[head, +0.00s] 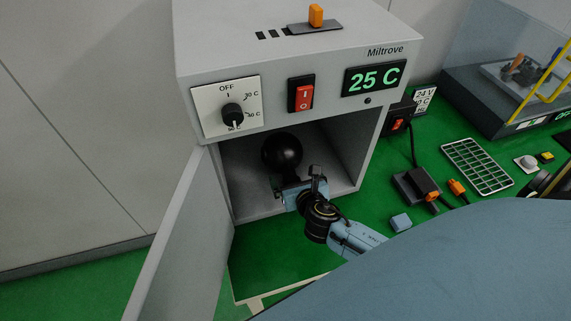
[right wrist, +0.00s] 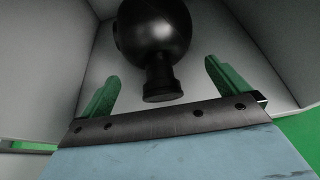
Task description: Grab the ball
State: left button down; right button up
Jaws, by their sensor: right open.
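The ball (head: 282,152) is dark and round and stands inside a grey box-shaped cabinet (head: 217,47) with its door open. In the right wrist view the ball (right wrist: 155,30) shows above a short dark stem with a wider foot. My right gripper (head: 293,187) is at the cabinet opening, just in front of and below the ball. In the right wrist view its two green fingers (right wrist: 160,82) are apart, with the stem between and slightly beyond them. I see no contact. The ball's top is cut off in that view. My left gripper is not in view.
The cabinet door (head: 180,235) hangs open to the left. The front panel carries a dial (head: 232,114), a red switch (head: 301,93) and a display reading 25 C (head: 375,78). On the green surface to the right lie a wire rack (head: 477,166), a small blue block (head: 400,222) and cabled connectors (head: 457,187).

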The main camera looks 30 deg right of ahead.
aim_at(290, 173)
jog(key=shift+x, duration=1)
jog(key=shift+w+f+b, duration=0.5)
jog(key=shift+w+f, duration=0.2)
jog(key=shift+w, duration=0.35)
jog(key=shift+w+d+f, duration=0.15)
jog(key=shift+w, duration=0.25)
jog(key=c, duration=1.8)
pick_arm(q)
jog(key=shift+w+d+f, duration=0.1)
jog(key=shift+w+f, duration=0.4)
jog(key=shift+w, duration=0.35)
pick_arm(e)
jog(key=shift+c, duration=0.7)
